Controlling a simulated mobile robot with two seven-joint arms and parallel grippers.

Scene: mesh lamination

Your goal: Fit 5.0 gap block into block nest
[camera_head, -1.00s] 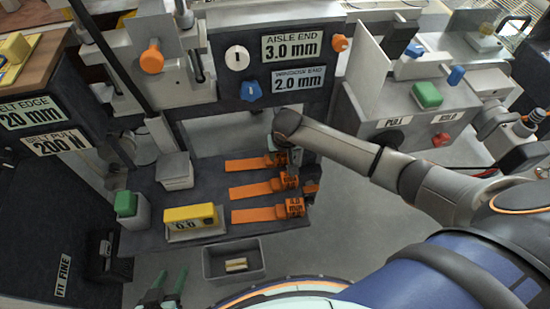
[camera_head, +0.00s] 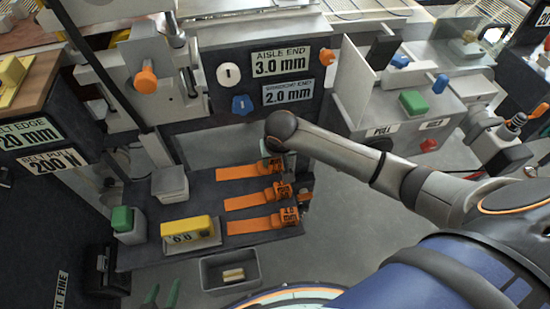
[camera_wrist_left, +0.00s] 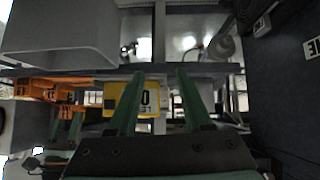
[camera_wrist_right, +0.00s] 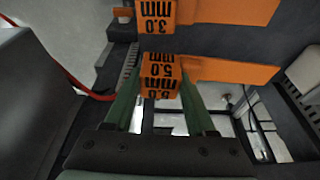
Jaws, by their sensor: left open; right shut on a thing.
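The orange 5.0 mm gap block (camera_wrist_right: 159,72) is between the green fingertips of my right gripper (camera_wrist_right: 158,84), which is shut on it. It sits at the end of an orange strip on the dark bench. In the head view my right arm partly hides it at the farthest of three orange strips (camera_head: 236,173). My left gripper (camera_wrist_left: 157,82) is open and empty, with a yellow block (camera_wrist_left: 145,103) beyond its fingers. Only its fingertips show at the head view's bottom edge (camera_head: 162,295). I cannot tell which part is the block nest.
The 3.0 mm orange block (camera_wrist_right: 156,14) is close beside the held one. Another orange block (camera_head: 289,215) is nearest the bench front. The yellow block (camera_head: 187,228), a green-topped block (camera_head: 123,219) and a grey bin (camera_head: 215,286) are left of and below the strips.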

